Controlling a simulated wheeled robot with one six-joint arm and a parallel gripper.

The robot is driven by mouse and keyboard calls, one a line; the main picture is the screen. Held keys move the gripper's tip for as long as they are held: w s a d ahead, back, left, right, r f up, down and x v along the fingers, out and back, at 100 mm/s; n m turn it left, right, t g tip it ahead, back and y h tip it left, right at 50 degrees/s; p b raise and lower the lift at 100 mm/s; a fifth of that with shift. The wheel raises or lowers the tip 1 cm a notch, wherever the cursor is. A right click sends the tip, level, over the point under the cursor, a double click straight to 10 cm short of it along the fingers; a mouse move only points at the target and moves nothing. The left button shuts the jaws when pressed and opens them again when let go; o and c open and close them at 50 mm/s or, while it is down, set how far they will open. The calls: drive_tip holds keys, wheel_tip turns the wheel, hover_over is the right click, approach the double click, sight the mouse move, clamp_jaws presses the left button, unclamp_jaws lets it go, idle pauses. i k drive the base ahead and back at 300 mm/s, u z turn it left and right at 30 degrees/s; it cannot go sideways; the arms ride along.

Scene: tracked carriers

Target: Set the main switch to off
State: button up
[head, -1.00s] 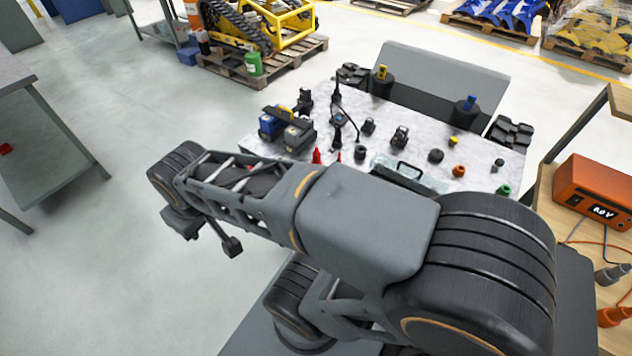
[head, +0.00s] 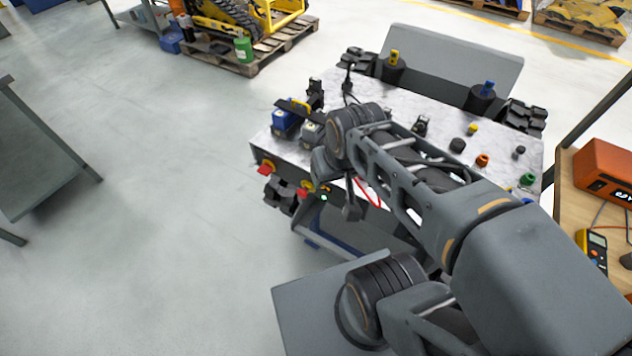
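The tracked carrier (head: 385,90) stands ahead of me with a pale marbled top. Its near front face shows two red controls on yellow: a left red knob (head: 267,167) and a right red knob (head: 304,188). They are too small to tell which is the main switch or how either is set. My arm reaches over the carrier's near edge, with its wrist just right of and above the right knob. My gripper (head: 350,212) seems to be the small dark end hanging below the wrist, apart from both knobs. Its fingers cannot be made out.
Blue and grey connectors (head: 285,120), black posts and small coloured knobs crowd the carrier top. A grey table (head: 40,160) stands left. The floor between is clear.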

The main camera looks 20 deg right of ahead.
sight(266, 169)
drive_tip(key=z, duration=0.35)
drive_tip(key=k, duration=0.3)
drive_tip(key=u, duration=1.45)
drive_tip(key=i, duration=0.6)
drive_tip(key=u, duration=0.35)
